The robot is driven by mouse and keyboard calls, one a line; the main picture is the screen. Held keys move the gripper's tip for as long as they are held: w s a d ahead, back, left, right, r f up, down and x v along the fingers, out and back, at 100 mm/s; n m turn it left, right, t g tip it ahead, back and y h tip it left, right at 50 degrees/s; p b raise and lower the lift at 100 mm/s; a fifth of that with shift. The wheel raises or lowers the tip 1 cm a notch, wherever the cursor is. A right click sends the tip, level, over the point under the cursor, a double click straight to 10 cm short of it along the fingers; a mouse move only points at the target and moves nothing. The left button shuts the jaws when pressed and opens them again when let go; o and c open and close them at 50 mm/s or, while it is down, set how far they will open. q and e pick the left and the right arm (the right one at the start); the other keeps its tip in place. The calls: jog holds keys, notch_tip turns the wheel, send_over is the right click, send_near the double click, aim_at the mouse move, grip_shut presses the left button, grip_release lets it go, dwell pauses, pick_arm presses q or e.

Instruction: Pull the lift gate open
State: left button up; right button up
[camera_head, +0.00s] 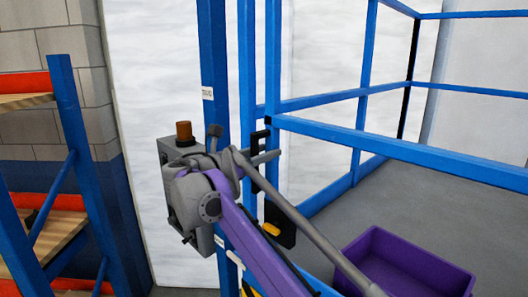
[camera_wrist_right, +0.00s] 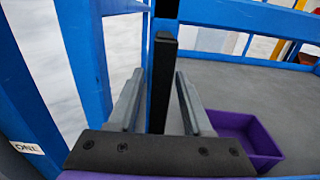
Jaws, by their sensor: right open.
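The lift gate (camera_head: 400,152) is a set of blue horizontal and vertical bars. A black upright handle (camera_wrist_right: 160,80) stands at its left post; in the head view my gripper partly covers it. My right gripper (camera_head: 268,157) is at this handle, with its arm coming in from the lower right. In the right wrist view its two grey fingers are open, one on each side of the black handle, with gaps visible on both sides. I cannot tell how deep the handle sits between the fingers. My left gripper is not in view.
A blue upright post (camera_head: 214,60) with a small label stands left of the gate. A grey box with an orange-brown cap (camera_head: 184,131) is beside it. A purple bin (camera_head: 400,268) sits on the grey floor inside the rails. An orange and blue shelf rack (camera_head: 68,110) stands at far left.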

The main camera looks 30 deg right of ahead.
grip_shut()
dwell(1.4)
